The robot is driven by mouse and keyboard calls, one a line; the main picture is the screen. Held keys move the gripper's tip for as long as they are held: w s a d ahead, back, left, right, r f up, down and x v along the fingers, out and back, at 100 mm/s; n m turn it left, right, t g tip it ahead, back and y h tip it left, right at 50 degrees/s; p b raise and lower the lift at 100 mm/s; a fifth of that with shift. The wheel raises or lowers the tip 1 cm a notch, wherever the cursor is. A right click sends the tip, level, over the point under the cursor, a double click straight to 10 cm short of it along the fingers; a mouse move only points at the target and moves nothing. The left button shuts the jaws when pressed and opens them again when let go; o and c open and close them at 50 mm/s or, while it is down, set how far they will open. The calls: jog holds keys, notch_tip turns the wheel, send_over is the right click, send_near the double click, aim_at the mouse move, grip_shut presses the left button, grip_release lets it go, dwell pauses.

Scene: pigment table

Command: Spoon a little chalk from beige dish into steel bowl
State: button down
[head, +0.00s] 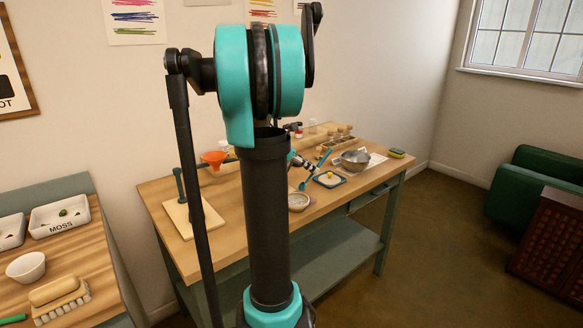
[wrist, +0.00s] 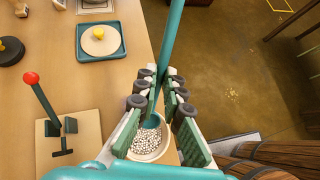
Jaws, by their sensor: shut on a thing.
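My gripper (wrist: 158,92) is shut on the handle of a teal spoon (wrist: 174,40). In the head view the spoon (head: 326,158) slants down beside my gripper (head: 309,168). The beige dish (head: 299,206) stands near the table's front edge and holds pale granules. In the wrist view the dish (wrist: 162,152) lies beyond the fingers, with the spoon's head over or in its granules; contact is unclear. The steel bowl (head: 355,157) stands farther right on a pale sheet. I cannot make out its inside.
A blue tray (head: 318,183) with a cream disc and yellow knob lies between dish and bowl. Jars and a wooden rack (head: 333,142) stand behind. An orange funnel (head: 214,157) on a stand is at the left. A sponge (head: 397,153) lies at the right end.

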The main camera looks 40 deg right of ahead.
aim_at(304, 183)
jog(key=shift+w+a+f+g+h, duration=0.25)
jog(key=shift+a+f+h, duration=0.3)
jog(key=shift+f+h, duration=0.15)
jog(key=shift+w+a+f+g+h, duration=0.15)
jog(key=shift+a+f+g+h, duration=0.1)
jog(key=shift+a+f+h, duration=0.4)
jog(key=shift+d+f, duration=0.1)
jog(key=shift+f, duration=1.1)
dwell(1.2)
jog(key=shift+w+a+f, duration=0.1)
jog(key=shift+a, duration=0.4)
dwell(0.8)
jog(key=shift+y, duration=0.55)
dwell(0.3)
jog(key=shift+d+f+t+y, duration=0.15)
jog(key=shift+t+y, duration=0.15)
jog(key=shift+y, duration=0.3)
jog(key=shift+f+y, duration=0.15)
jog(key=shift+y, duration=0.35)
